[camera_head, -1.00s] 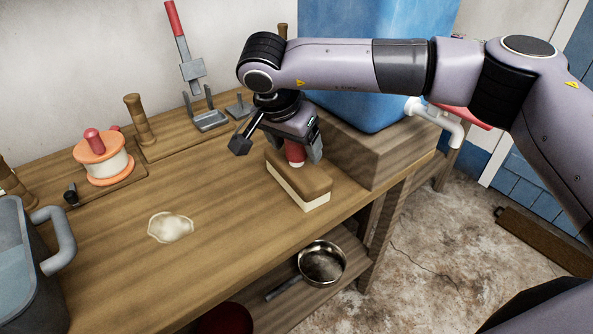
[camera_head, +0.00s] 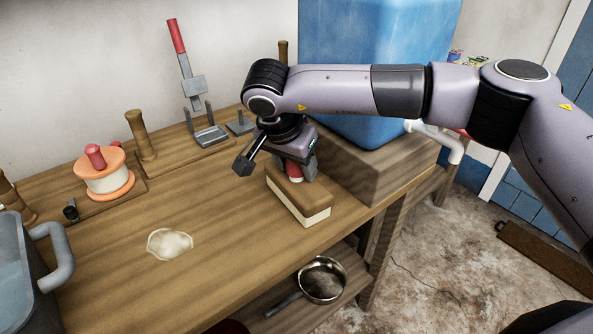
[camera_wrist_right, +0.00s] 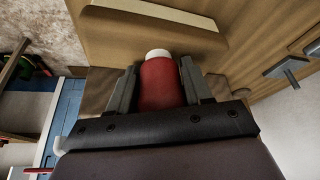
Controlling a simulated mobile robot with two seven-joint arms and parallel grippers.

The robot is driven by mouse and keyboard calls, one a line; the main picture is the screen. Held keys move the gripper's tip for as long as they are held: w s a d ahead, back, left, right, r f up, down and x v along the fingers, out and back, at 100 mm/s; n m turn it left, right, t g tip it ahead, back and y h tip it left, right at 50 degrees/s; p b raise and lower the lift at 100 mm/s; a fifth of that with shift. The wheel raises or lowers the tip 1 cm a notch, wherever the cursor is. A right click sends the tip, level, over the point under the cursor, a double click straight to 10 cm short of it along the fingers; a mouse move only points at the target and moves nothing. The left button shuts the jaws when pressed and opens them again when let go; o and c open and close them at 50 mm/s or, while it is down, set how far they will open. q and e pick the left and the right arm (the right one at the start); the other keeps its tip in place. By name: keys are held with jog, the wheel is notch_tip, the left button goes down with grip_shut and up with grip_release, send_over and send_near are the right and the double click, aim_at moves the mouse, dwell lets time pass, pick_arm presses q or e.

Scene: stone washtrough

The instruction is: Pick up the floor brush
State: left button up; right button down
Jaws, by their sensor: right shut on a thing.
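The floor brush (camera_head: 300,199) is a brown block with a cream underside and a red handle with a white end. It lies on the wooden table (camera_head: 200,282), beside the raised wooden block. My right gripper (camera_head: 292,176) is over it and shut on the red handle. In the right wrist view the fingers of the gripper (camera_wrist_right: 160,85) stand on both sides of the handle, and the brown block of the brush (camera_wrist_right: 150,34) shows beyond. The brush looks to rest on the table; a small gap below it cannot be ruled out. My left gripper is not in view.
A big blue container (camera_head: 375,70) stands on a wooden block (camera_head: 375,168) right behind the brush. A pale puddle (camera_head: 170,243), a coral spool (camera_head: 105,172), a red-handled tool (camera_head: 184,60) and a grey tub (camera_head: 18,270) lie leftward. A pan (camera_head: 322,280) sits below.

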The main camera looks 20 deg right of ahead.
notch_tip(320, 180, up, 20)
jog(key=p, duration=0.1)
jog(key=shift+f, duration=0.15)
jog(key=c, duration=1.1)
grip_release()
jog(key=c, duration=0.3)
jog(key=shift+f, duration=0.1)
